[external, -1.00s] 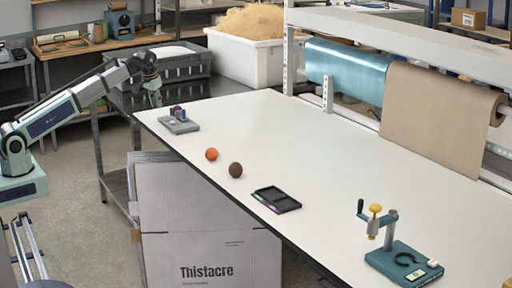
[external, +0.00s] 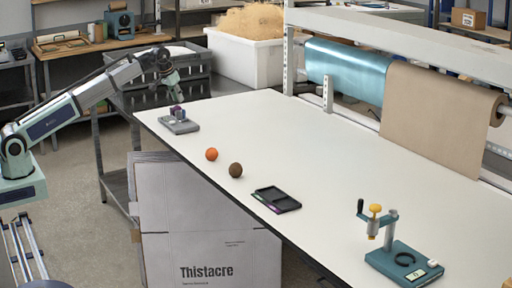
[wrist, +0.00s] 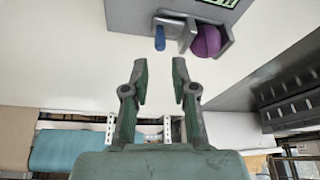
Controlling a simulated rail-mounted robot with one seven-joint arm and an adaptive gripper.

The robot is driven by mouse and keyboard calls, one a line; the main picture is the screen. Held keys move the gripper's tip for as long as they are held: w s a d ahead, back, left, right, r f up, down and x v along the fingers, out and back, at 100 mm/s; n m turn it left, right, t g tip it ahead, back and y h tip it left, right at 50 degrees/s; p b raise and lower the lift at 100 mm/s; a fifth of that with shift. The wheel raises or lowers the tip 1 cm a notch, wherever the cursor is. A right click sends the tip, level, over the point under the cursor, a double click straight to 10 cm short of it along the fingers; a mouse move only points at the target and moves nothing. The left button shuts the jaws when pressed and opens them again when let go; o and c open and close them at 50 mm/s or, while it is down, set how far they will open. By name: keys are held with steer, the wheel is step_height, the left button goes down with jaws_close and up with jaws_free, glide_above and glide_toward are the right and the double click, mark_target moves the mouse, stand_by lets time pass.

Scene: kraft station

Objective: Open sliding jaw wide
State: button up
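A small grey vise-like fixture (external: 179,124) sits at the far left corner of the white table. In the wrist view its grey base plate (wrist: 128,14) is at the top, cut off by the frame edge. A blue peg (wrist: 160,40) sticks out beside a grey jaw block (wrist: 176,28). A purple rounded piece (wrist: 207,41) sits between that block and an angled grey bracket (wrist: 222,46). My gripper (wrist: 158,72) is open and empty, its fingertips pointing toward the fixture. In the external view my gripper (external: 179,94) hangs just above the fixture, apart from it.
An orange ball (external: 211,154), a brown ball (external: 235,170), a black tray (external: 276,199) and a teal stand (external: 404,263) lie along the table. A grey crate (external: 183,76) and a white bin (external: 244,60) are behind. The table's right middle is clear.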

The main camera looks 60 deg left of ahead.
mark_target(183, 110)
steer(key=p+x, duration=0.1)
steer(key=x, duration=0.8)
steer(key=shift+r, duration=0.1)
jaws_close()
